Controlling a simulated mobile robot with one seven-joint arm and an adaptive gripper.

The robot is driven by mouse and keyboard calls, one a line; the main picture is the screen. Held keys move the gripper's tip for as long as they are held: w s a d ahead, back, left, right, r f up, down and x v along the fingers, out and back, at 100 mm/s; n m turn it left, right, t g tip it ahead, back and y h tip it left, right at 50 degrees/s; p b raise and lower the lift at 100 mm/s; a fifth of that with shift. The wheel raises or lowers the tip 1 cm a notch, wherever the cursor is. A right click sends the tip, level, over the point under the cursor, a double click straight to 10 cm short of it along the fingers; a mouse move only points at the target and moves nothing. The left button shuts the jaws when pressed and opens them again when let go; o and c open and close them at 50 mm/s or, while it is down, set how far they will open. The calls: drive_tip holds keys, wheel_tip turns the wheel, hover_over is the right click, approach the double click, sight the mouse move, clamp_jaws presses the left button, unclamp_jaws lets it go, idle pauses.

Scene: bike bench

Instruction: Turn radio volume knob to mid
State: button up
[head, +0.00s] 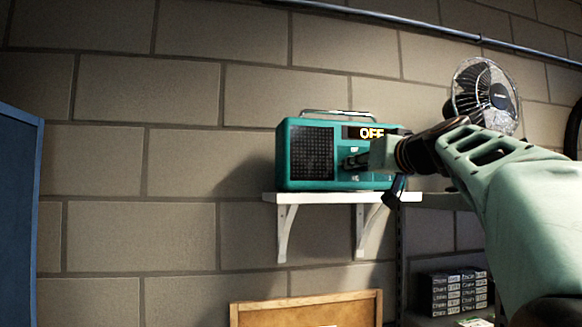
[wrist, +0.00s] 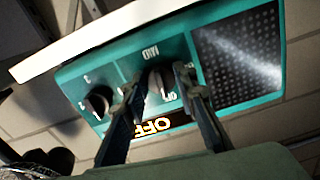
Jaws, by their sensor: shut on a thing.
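The teal radio (head: 310,152) with a dark speaker grille and a top handle stands on a white shelf. Its display (head: 371,133) reads OFF. In the wrist view the radio (wrist: 236,112) appears turned around, with the display (wrist: 156,125) partly behind my fingers. The volume knob (wrist: 158,80) is between my fingertips, with a MID label and other lettering around it. My gripper (wrist: 160,84) is shut on this knob; in the head view my gripper (head: 358,160) hides the knob. A second dark knob (wrist: 97,103) sits to the left in the wrist view, clear of my fingers.
The white shelf (head: 290,199) is bracketed to a block wall. A fan (head: 484,93) stands right of the radio, behind my arm. Dark boxes (head: 452,293) sit lower right, a wooden board (head: 305,310) is below, and a blue panel (head: 18,200) is at far left.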

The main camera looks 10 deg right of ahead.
drive_tip(key=shift+r+m+p, duration=0.2)
drive_tip(key=shift+m+p, duration=1.1)
drive_tip(key=shift+m, duration=7.05)
drive_tip(key=shift+r+m+p, duration=0.2)
drive_tip(key=shift+m+p, duration=1.1)
drive_tip(key=shift+m, duration=7.05)
drive_tip(key=o, duration=1.1)
